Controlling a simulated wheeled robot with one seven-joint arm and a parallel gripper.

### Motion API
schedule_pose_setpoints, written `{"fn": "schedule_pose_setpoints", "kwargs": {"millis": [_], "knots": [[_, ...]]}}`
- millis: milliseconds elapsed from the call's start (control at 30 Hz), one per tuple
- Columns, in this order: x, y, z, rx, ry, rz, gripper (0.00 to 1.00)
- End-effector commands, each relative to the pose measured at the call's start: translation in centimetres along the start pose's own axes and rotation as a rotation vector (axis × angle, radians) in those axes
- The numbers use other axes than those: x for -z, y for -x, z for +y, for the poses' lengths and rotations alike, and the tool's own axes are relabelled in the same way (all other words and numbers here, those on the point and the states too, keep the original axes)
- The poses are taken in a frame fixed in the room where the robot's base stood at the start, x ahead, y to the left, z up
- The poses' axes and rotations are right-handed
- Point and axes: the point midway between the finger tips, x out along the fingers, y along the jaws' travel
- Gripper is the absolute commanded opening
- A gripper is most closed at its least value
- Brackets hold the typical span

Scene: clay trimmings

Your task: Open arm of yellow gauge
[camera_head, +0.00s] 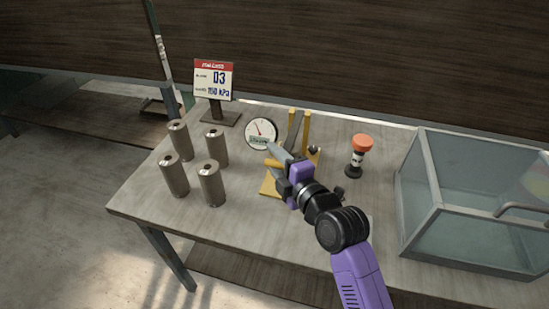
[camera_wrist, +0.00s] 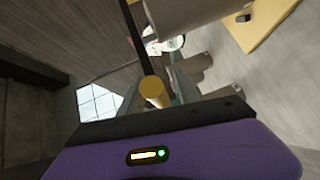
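The yellow gauge stands mid-table in the head view, with a yellow base (camera_head: 268,186), two yellow posts (camera_head: 305,130) and a round white dial (camera_head: 261,133). My purple and black gripper (camera_head: 275,158) reaches over the base, below the dial. A dark arm with a yellow round grip (camera_wrist: 154,92) lies between my fingers in the wrist view. The fingers flank the grip closely on both sides and look shut on it. The gripper hides part of the gauge in the head view. The yellow base (camera_wrist: 255,22) also shows in the wrist view.
Several grey clay cylinders (camera_head: 210,185) stand left of the gauge. An orange-topped stamp-like tool (camera_head: 360,155) is to the right, then a glass-sided box (camera_head: 470,205). Bare table lies at the front left.

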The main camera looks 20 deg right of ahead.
Motion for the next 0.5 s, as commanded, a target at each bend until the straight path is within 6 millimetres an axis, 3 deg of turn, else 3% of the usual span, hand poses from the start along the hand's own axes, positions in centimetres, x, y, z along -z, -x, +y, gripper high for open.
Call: {"fn": "schedule_pose_setpoints", "kwargs": {"millis": [67,267,500], "knots": [[-0.01,0.02,0.00,0.000,0.000,0.000,0.38],[-0.02,0.03,-0.01,0.000,0.000,0.000,0.00],[-0.03,0.04,-0.08,0.002,-0.001,0.000,0.00]]}}
